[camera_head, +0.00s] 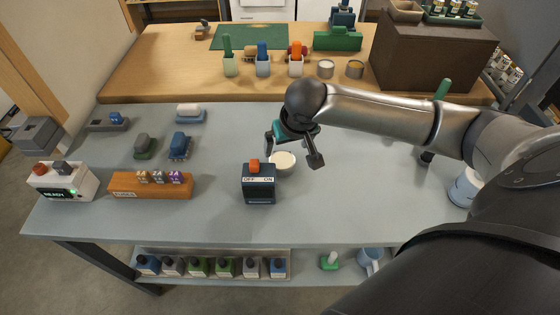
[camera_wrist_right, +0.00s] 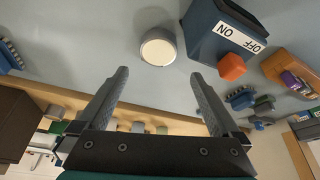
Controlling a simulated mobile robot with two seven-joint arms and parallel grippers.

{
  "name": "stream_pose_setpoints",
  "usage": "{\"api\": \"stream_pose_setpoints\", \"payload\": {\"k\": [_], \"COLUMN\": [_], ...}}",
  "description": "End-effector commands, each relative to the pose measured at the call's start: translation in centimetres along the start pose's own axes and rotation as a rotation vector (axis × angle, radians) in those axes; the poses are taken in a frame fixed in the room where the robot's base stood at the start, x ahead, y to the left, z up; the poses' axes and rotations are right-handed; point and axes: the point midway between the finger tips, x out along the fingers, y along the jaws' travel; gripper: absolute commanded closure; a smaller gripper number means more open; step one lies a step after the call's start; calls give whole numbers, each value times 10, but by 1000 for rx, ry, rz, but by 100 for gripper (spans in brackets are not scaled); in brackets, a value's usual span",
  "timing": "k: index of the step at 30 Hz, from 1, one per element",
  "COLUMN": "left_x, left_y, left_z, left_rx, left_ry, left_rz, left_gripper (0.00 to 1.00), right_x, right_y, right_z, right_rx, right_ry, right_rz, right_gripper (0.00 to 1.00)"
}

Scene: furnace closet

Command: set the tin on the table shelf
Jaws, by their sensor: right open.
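A small round tin (camera_head: 283,163) with a pale cream top and grey side stands upright on the grey table, just right of the switch box. It also shows in the right wrist view (camera_wrist_right: 158,48), beyond the fingertips and roughly centred between them. My right gripper (camera_head: 292,154) is open and empty above and behind the tin; its fingers (camera_wrist_right: 160,78) appear apart from it. The table shelf (camera_head: 305,268) runs low under the front edge of the grey table. My left gripper is not in view.
The dark OFF/ON switch box (camera_head: 259,189) with an orange switch stands close beside the tin. Several bottles (camera_head: 198,267) fill the shelf's left part; a green item (camera_head: 329,262) and a blue mug (camera_head: 370,260) stand farther right. Some shelf between them looks bare.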

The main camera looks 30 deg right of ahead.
Motion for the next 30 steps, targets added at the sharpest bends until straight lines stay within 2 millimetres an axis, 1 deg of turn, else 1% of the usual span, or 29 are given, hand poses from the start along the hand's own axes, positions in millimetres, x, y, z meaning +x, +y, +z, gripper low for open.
{"api": "stream_pose_setpoints", "payload": {"k": [1,3,7,9,13,16,21,24,27,30], "left_x": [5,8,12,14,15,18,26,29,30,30], "left_y": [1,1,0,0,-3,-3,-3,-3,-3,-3], "left_z": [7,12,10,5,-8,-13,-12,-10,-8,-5], "left_rx": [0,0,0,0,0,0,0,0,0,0], "left_ry": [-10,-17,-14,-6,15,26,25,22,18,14], "left_rz": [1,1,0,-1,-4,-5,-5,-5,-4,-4], "left_gripper": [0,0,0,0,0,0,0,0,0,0], "right_x": [13,27,46,52,58,67,93,103,108,109], "right_y": [0,0,0,0,0,1,3,3,3,3], "right_z": [1,0,0,0,0,0,2,2,2,2], "right_rx": [1,2,0,0,-1,-1,-1,-1,-2,-3], "right_ry": [0,1,1,2,2,2,2,2,3,3], "right_rz": [1,0,0,-1,1,0,0,0,0,0], "right_gripper": [0,0,0,0,0,0,0,0,0,0]}}
